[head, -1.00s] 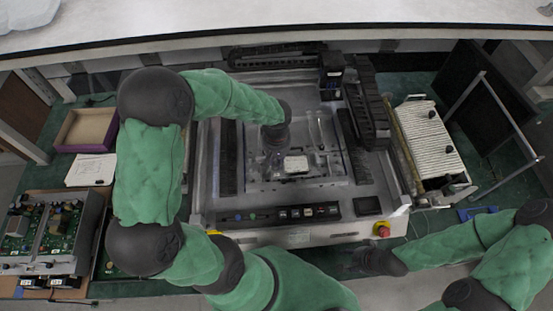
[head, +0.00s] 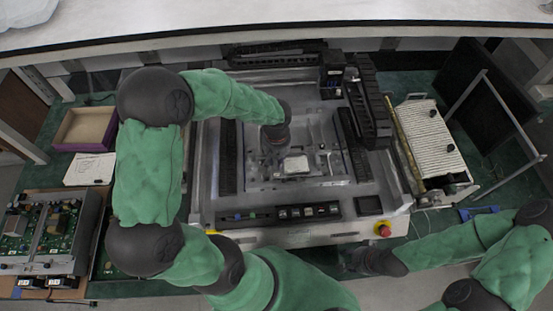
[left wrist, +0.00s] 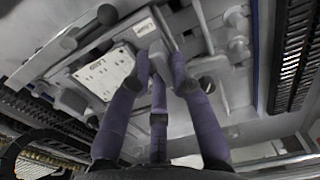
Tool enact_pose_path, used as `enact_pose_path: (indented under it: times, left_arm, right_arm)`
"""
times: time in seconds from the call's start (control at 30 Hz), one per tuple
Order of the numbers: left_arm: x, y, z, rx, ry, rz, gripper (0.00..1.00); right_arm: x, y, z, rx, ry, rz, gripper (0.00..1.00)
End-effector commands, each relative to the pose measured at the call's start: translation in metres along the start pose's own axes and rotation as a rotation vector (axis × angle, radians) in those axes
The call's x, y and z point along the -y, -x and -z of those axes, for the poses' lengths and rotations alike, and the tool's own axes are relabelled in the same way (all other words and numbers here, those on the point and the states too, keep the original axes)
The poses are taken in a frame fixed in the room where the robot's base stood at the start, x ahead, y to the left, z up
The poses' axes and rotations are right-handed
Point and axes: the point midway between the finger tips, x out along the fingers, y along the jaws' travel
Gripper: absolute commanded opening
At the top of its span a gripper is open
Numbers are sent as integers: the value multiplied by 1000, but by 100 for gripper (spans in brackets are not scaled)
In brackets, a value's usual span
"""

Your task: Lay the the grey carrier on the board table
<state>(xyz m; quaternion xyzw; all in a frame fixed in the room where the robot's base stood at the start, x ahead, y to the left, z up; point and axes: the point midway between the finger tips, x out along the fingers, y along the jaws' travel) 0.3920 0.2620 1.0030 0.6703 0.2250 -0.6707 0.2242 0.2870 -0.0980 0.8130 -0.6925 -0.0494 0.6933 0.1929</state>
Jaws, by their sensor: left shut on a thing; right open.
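My left gripper (head: 276,142) points down over the middle of the light grey machine. In the left wrist view its purple fingers (left wrist: 161,66) are closed around a raised grey block (left wrist: 163,58), which seems to belong to the grey carrier. The carrier's outline is hard to separate from the grey board table (head: 335,178) under it. I cannot tell whether they touch. A small white plate (head: 296,165) with holes lies beside the fingers; it also shows in the left wrist view (left wrist: 106,72). My right gripper (head: 355,261) is open and empty in front of the machine.
A black cable chain (head: 368,105) and a dark block (head: 331,75) stand at the machine's back right. A button strip (head: 288,213) and a red stop button (head: 383,230) line its front. A ribbed white unit (head: 432,140) stands right; circuit boards (head: 45,235) lie left.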

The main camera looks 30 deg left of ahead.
Motion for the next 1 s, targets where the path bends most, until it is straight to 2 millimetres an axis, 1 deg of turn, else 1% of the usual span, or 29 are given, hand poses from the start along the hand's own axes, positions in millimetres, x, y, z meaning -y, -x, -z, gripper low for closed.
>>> enact_pose_path:
  times: [0.23, 0.63, 1.0]
  left_arm:
    - [0, -1, 0, -1, 0, 0, 0]
    - [0, -9, 0, 0, 0, 0, 0]
    - [0, -9, 0, -1, 0, 0, 0]
  right_arm:
    - [0, -1, 0, 0, 0, 0, 44]
    - [-3, -9, 0, 0, 0, 0, 44]
    - [-3, -10, 0, 0, 0, 0, 44]
